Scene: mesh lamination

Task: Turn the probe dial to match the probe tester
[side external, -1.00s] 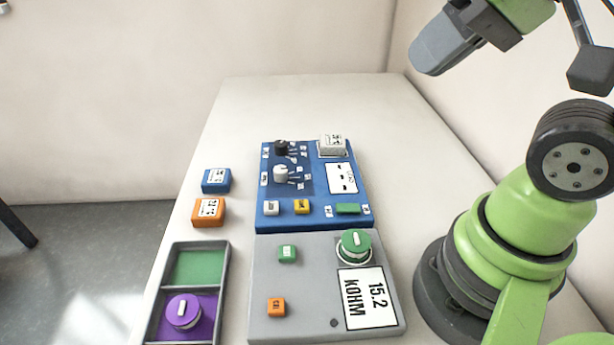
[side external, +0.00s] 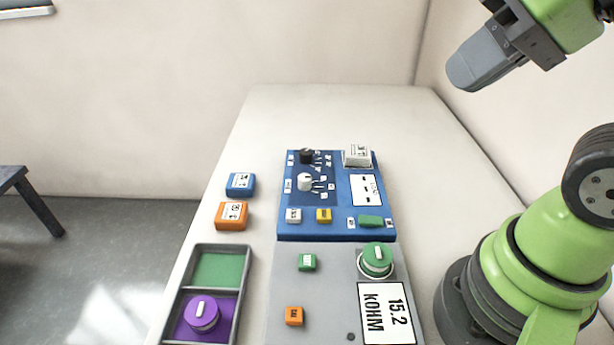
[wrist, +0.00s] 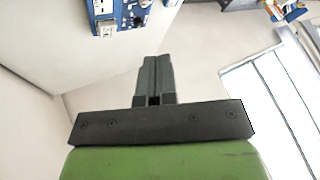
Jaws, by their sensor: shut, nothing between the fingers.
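The blue panel (side external: 340,229) lies flat on the white table and carries a black knob (side external: 306,156), a white knob (side external: 305,182), small buttons and a white display (side external: 367,190) too small to read. The grey panel (side external: 330,310) in front of it has a green dial (side external: 377,259) and a display (side external: 386,313) reading 15.2 KOHM. Which panel is the probe tester I cannot tell. My gripper (side external: 470,75) is shut and empty, high above the table's right side, apart from both panels. In the wrist view its fingers (wrist: 155,80) are together, with part of the blue panel (wrist: 108,22) at the top.
A grey tray (side external: 241,290) at the front left has a green compartment and a purple one holding a purple knob (side external: 202,314). A blue block (side external: 240,184) and an orange block (side external: 232,215) lie left of the blue panel. The table's far end is clear.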

